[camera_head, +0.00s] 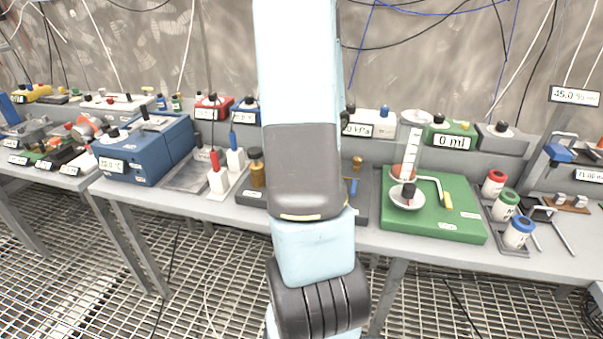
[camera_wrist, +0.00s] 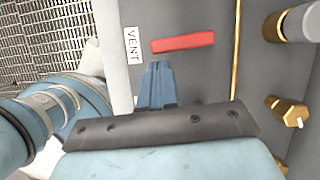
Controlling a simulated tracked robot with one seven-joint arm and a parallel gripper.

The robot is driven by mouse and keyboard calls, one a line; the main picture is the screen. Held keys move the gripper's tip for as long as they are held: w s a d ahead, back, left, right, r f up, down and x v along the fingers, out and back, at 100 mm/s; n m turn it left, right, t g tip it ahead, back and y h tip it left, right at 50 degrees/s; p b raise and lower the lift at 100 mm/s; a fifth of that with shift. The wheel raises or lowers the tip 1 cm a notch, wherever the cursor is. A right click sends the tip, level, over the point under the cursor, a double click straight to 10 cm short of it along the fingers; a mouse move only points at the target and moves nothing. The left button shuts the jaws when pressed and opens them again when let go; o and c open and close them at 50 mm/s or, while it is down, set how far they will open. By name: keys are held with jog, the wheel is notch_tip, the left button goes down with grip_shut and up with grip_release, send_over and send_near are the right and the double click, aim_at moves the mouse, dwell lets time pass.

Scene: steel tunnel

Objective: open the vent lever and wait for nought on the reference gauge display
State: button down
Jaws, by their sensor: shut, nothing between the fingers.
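In the wrist view, a red lever (camera_wrist: 184,42) lies roughly across the picture on a grey panel (camera_wrist: 205,80), beside a white label reading VENT (camera_wrist: 133,45). My gripper (camera_wrist: 157,66) is shut and empty, its blue fingers just below the lever's left end. I cannot tell whether they touch it. In the head view my arm hides the gripper and the lever. A display reading kPa (camera_head: 358,130) shows right of my arm; its left part is covered, with a 3 visible. I cannot tell whether it is the reference gauge display.
Brass fittings (camera_wrist: 289,112) and a thin brass tube (camera_wrist: 236,50) stand right of the lever. A blue box (camera_head: 145,150) stands left.

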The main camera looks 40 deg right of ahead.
jog(key=shift+s+d+r, duration=0.2)
jog(key=shift+s+d, duration=0.75)
jog(key=shift+s, duration=0.2)
jog(key=v, duration=0.9)
jog(key=shift+r, duration=0.3)
jog(key=shift+s+a, duration=0.1)
